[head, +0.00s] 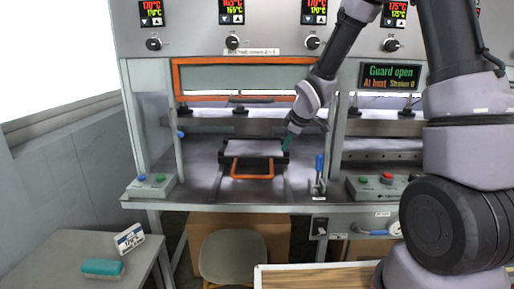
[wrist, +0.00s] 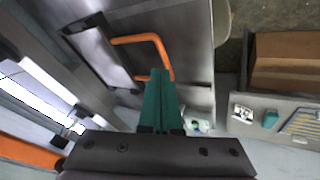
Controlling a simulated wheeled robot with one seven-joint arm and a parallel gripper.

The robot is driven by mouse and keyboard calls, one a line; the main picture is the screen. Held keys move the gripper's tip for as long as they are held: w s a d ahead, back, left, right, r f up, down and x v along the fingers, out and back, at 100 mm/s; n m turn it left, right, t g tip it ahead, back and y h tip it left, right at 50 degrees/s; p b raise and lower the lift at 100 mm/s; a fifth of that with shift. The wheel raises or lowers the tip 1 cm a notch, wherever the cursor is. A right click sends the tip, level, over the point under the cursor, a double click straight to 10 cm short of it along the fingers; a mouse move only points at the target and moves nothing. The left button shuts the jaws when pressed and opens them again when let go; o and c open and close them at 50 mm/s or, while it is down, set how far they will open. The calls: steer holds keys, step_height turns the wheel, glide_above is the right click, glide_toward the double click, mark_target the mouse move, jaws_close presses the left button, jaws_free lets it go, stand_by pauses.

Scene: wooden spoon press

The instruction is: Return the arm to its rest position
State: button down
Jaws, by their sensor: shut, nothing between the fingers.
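My gripper (head: 287,143) is in front of the press opening, at the right end of the metal tray (head: 250,152) with the orange handle (head: 252,177). Its green fingers are together with nothing between them. In the wrist view the shut fingers (wrist: 160,88) point toward the orange handle (wrist: 148,40), which lies just beyond and beside them. I cannot tell whether the fingertips touch the tray or handle. My arm reaches in from the right side of the head view.
The orange-framed guard (head: 245,62) is raised above the opening. A display (head: 391,76) reads "Guard open". A blue-handled lever (head: 319,168) and button boxes (head: 151,186) stand on the bench edge. A stool (head: 233,255) is below. A side table (head: 75,262) stands left.

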steer(key=s+d+r+m+h, duration=0.1)
steer(key=s+d+r+m, duration=0.25)
steer(key=r, duration=0.25)
steer(key=s+d+r+m+h, duration=0.1)
steer(key=s+d+r+m, duration=0.1)
steer(key=d+r, duration=0.3)
steer(key=s+d+r+m, duration=0.1)
steer(key=s+r+m, duration=0.3)
steer(key=s, duration=0.3)
steer(key=s+d+r+m+y, duration=0.1)
steer(key=s+d+r+m, duration=0.1)
steer(key=s+r+m, duration=0.2)
steer(key=s+d+r+m+t, duration=0.1)
steer(key=s+r+m, duration=0.3)
steer(key=s, duration=0.6)
steer(key=shift+s+d+y, duration=0.25)
steer(key=shift+d+y, duration=0.05)
steer(key=shift+d, duration=0.2)
steer(key=shift+w, duration=0.1)
